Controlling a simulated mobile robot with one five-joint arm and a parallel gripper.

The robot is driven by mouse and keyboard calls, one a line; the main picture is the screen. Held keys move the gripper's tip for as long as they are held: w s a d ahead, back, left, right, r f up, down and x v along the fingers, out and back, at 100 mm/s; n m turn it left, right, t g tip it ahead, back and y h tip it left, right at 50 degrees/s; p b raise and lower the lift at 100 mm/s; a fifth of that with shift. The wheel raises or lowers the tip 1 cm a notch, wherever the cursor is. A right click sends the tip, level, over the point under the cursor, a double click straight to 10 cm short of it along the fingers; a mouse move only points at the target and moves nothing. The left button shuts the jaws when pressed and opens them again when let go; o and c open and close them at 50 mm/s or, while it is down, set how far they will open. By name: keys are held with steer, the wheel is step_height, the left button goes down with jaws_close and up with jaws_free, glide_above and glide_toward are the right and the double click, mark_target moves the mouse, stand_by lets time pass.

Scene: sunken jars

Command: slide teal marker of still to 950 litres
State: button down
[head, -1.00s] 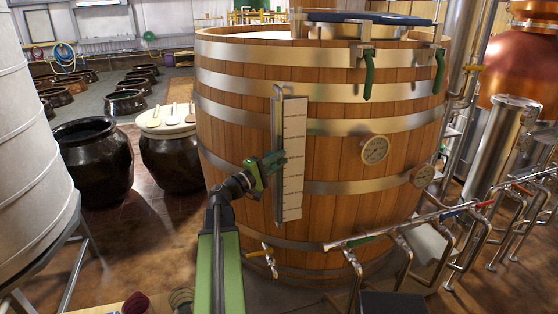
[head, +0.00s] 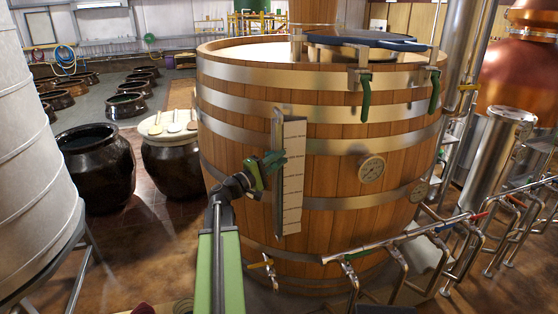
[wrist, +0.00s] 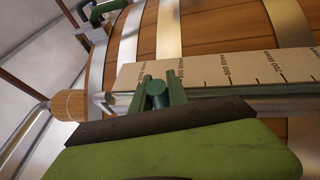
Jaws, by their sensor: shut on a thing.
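A pale level scale (head: 293,195) stands upright on the front of the big wooden vat (head: 340,160), beside a metal rail. The teal marker (wrist: 157,93) is a dark round knob at the scale's edge. My gripper (head: 270,163) is at the rail's left side, in the scale's upper half. In the wrist view its green fingers are shut on the marker, one on each side.
Dark jars (head: 97,165) stand at the left, one with a pale lid. A grey tank (head: 35,150) is at the far left. Metal pipes with taps (head: 400,240) cross the lower right. A copper vessel (head: 520,80) is at the right.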

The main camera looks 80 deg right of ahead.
step_height(320, 180, up, 2)
steer(key=c, duration=1.3)
jaws_free()
steer(key=shift+w, duration=0.1)
steer(key=b+v, duration=0.2)
steer(key=v, duration=1.5)
steer(key=shift+b, duration=0.35)
steer(key=shift+a+f, duration=0.1)
steer(key=shift+f, duration=0.05)
